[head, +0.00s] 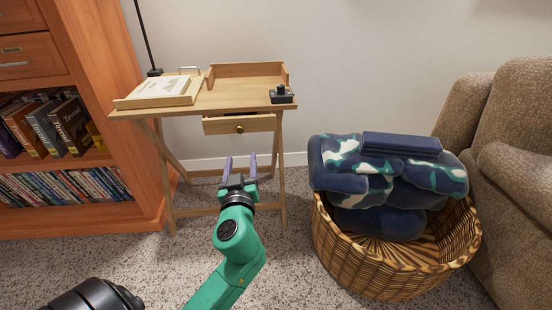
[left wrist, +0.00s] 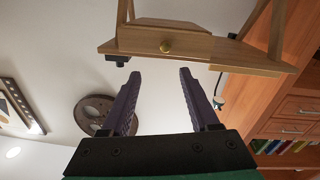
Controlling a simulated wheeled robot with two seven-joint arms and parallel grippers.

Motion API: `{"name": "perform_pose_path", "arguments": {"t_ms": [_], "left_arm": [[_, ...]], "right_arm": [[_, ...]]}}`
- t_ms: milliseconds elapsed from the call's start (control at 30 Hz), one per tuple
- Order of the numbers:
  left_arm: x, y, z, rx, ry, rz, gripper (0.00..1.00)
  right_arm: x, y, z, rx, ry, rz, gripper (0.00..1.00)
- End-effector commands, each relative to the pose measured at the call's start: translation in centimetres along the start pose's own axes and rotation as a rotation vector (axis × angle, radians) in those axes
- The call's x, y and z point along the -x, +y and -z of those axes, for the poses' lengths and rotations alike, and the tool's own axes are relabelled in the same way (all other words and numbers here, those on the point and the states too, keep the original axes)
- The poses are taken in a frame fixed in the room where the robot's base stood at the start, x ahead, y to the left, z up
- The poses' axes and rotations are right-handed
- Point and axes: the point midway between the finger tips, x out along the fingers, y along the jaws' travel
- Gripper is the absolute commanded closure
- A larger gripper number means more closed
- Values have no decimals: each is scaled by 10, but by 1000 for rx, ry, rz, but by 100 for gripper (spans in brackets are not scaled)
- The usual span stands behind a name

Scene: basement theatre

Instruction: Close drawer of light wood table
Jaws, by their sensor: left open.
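The light wood table (head: 198,99) stands against the wall on crossed legs. Its drawer (head: 218,126) sits under the right part of the top, with a small brass knob (head: 240,128). The drawer looks pulled out a little, with a dark gap above its front. My left gripper (head: 240,159) is open and empty, its purple fingers pointing at the drawer from just below and in front, apart from it. In the left wrist view the picture is upside down; the drawer front (left wrist: 190,43) and knob (left wrist: 165,46) show beyond the open fingers (left wrist: 160,75). My right gripper is not in view.
A book (head: 160,91), a wooden tray (head: 248,70) and a small black object (head: 281,95) are on the tabletop. An orange-brown bookcase (head: 105,60) stands left. A wicker basket (head: 370,262) of blankets and an armchair (head: 515,110) stand right. Carpet in front is clear.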

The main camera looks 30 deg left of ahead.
Motion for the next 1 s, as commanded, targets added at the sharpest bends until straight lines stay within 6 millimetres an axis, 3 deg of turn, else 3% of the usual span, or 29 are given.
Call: {"name": "perform_pose_path", "arguments": {"t_ms": [167, 600, 700, 1000], "left_arm": [[-5, -10, 3, 94, 6, 58, 39], [-114, -17, 3, 88, 6, 57, 39], [-131, -18, 2, 89, 5, 56, 39], [-141, -18, 2, 90, 2, 55, 39]], "right_arm": [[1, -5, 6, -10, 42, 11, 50], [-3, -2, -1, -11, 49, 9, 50], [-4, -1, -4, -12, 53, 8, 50], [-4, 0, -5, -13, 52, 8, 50]]}}
